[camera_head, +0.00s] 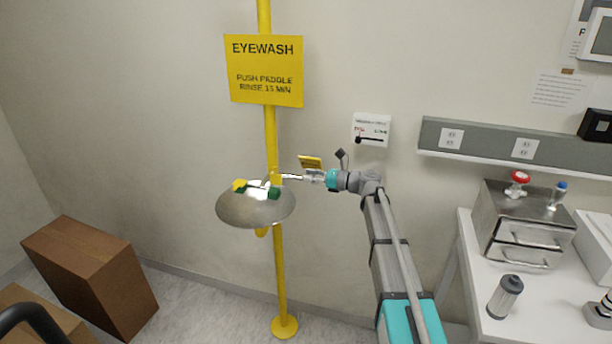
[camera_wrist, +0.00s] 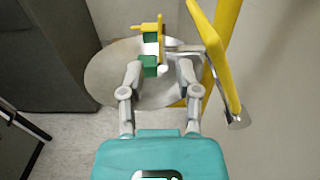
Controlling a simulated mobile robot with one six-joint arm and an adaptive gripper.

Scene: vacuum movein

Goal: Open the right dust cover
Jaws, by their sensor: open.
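The eyewash bowl (camera_head: 255,214) is a round steel dish on a yellow pole. The right nozzle (camera_head: 273,193) is green and stands at the bowl's right side; it also shows in the wrist view (camera_wrist: 149,67). A thin yellow piece (camera_wrist: 161,40) stands upright beside it; I cannot tell whether this is the right dust cover or how far it is open. The left nozzle carries a yellow cover (camera_head: 239,185). My gripper (camera_head: 290,177) is open just right of the right nozzle. In the wrist view its fingers (camera_wrist: 158,68) stand apart, near the green nozzle; contact is unclear.
A yellow paddle (camera_wrist: 215,50) stands close to my right finger. The yellow pole (camera_head: 269,140) and wall are behind the bowl. Cardboard boxes (camera_head: 95,275) sit at the left. A white bench (camera_head: 475,290) with a metal drawer box (camera_head: 520,225) is at the right.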

